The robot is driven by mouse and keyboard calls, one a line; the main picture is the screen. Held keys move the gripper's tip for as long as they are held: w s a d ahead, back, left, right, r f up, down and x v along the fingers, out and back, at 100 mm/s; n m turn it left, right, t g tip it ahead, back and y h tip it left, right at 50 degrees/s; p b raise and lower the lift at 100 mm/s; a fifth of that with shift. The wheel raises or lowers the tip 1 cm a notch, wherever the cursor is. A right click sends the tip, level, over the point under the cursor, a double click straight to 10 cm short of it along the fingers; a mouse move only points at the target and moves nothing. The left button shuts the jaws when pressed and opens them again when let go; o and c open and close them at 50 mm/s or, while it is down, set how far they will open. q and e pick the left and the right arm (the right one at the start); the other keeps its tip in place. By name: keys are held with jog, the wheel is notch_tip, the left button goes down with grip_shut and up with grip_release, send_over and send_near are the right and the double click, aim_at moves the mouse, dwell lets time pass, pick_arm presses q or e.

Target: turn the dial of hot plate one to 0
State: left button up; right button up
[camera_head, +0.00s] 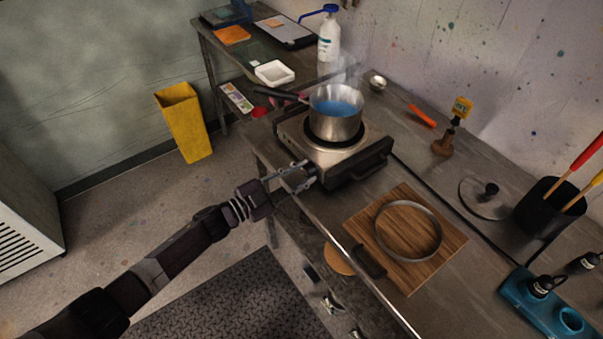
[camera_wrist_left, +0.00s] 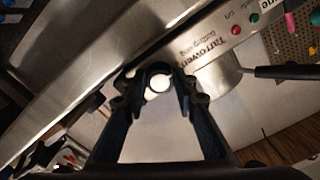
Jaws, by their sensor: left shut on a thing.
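The hot plate (camera_head: 318,151) is a metal box with a dark burner on the bench. A steel pot (camera_head: 335,118) with blue liquid stands on it, its handle pointing left. My left gripper (camera_head: 308,177) is at the hot plate's front face. In the left wrist view, the gripper (camera_wrist_left: 158,80) is shut on the round dial (camera_wrist_left: 158,84), which has a pale face. The metal front panel (camera_wrist_left: 207,50) beside it has printed lettering, a red light and a green light. The dial's pointer and numbers cannot be read. My right gripper is not in view.
A wooden board (camera_head: 448,241) with a metal ring lies right of the hot plate. A glass lid (camera_head: 486,197) and a black pot (camera_head: 548,207) with coloured handles stand further right. A yellow bin (camera_head: 184,122) stands on the floor at left.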

pick_arm(q)
jog(key=shift+f, duration=0.1)
jog(key=o, duration=1.2)
jog(key=shift+c, duration=0.2)
jog(key=shift+a, duration=0.1)
jog(key=v, duration=1.2)
